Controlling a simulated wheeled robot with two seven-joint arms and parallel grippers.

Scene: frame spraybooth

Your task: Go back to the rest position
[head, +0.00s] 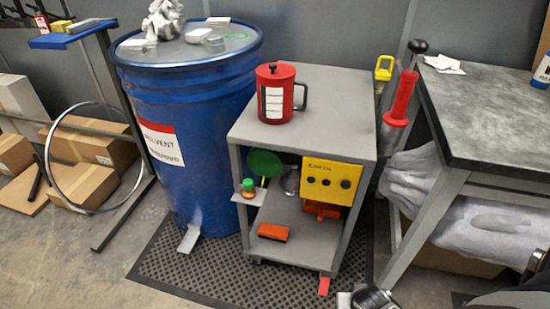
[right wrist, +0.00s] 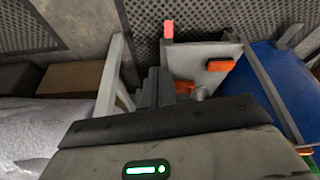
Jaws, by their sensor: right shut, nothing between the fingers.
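My right gripper (right wrist: 158,88) shows in the right wrist view as dark fingers standing close together, shut and empty. In that view it is seen against the grey cart (right wrist: 205,62), which carries orange blocks on its shelf. In the head view, dark and silver parts that look like my right arm show at the bottom edge, right of the cart's front, and at the lower right corner. The fingertips cannot be made out there. My left gripper is not in view.
A grey cart (head: 345,82) with a red mug (head: 270,105) on top stands on a perforated mat (head: 205,276). A blue solvent drum (head: 205,185) stands left of it. A grey table (head: 480,120) is at the right. Cardboard boxes (head: 85,185) lie at the far left.

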